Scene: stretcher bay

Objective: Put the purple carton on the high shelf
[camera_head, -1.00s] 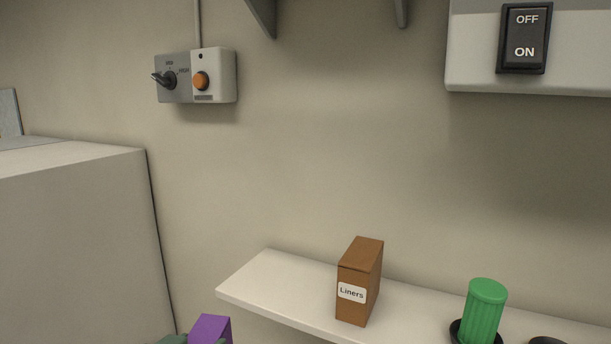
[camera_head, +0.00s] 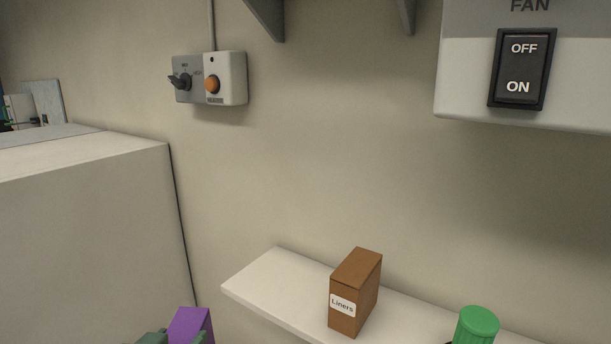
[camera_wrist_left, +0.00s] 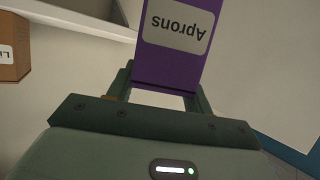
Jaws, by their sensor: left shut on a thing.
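The purple carton (camera_head: 190,326) shows at the bottom edge of the head view, its lower part cut off. My left gripper (camera_head: 172,339) is shut on it; only the green fingertips show there. In the left wrist view the carton (camera_wrist_left: 172,66) sits between the two fingers, and its "Aprons" label appears upside down. Two grey brackets (camera_head: 266,18) at the top of the head view are on the wall; any board above them is out of view. My right gripper is not in view.
A lower white shelf (camera_head: 268,276) carries a brown "Liners" box (camera_head: 354,294) and a green ribbed canister (camera_head: 477,325). A large pale cabinet (camera_head: 85,225) stands at left. A switch box (camera_head: 224,78) and a fan switch (camera_head: 522,68) are on the wall. The wall between is bare.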

